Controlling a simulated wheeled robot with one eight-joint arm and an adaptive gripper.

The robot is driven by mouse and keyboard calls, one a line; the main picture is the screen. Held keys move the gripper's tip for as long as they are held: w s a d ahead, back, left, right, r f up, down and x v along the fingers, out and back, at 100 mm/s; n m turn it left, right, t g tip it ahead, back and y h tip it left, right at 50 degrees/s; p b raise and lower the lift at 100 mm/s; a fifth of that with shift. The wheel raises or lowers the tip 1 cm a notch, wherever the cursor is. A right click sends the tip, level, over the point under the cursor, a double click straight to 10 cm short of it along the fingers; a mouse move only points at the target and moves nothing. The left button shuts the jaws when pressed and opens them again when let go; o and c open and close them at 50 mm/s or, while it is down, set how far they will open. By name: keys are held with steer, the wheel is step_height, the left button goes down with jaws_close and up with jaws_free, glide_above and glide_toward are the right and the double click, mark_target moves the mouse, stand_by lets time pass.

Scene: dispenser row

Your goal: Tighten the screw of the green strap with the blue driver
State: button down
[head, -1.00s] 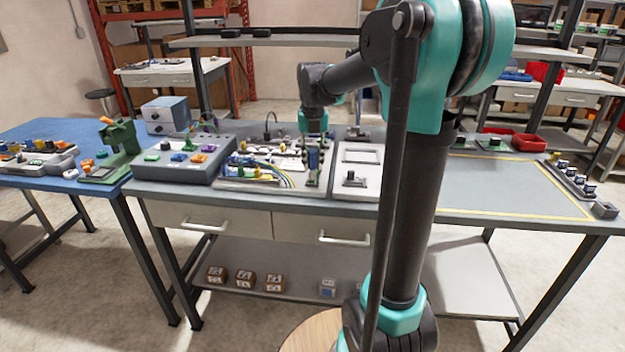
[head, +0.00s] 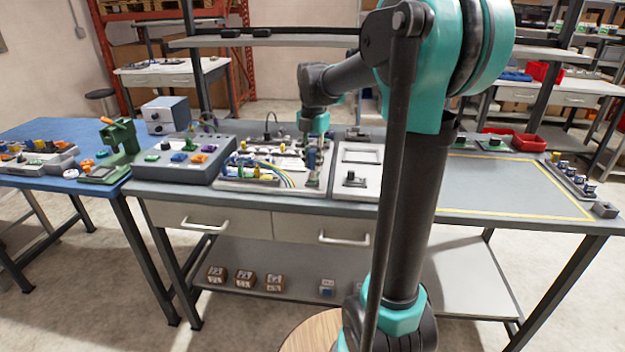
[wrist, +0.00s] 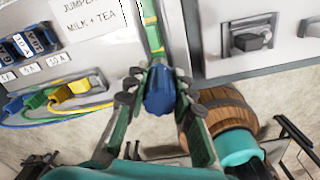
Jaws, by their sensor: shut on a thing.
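The blue driver (wrist: 160,90) is between the fingers of my gripper (wrist: 160,103) in the wrist view. My gripper is shut on its handle. The driver's blue handle (head: 312,158) also shows in the head view, roughly upright at the right side of the panel board. A green strip with yellow parts (wrist: 152,32), probably the green strap, runs away from the driver along the board's edge in the wrist view. The driver's tip and the screw are hidden behind the handle, so I cannot tell whether they touch.
The board has blue fuse-like blocks (wrist: 27,43) and a yellow plug (wrist: 72,91) with coloured wires. A pale tray with a dark block (head: 352,179) stands close on the right. The grey button box (head: 180,160) is left. The yellow-outlined table area (head: 500,190) is clear.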

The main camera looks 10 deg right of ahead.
steer(key=m, duration=2)
steer(key=shift+f, duration=0.1)
steer(key=shift+r, duration=0.9)
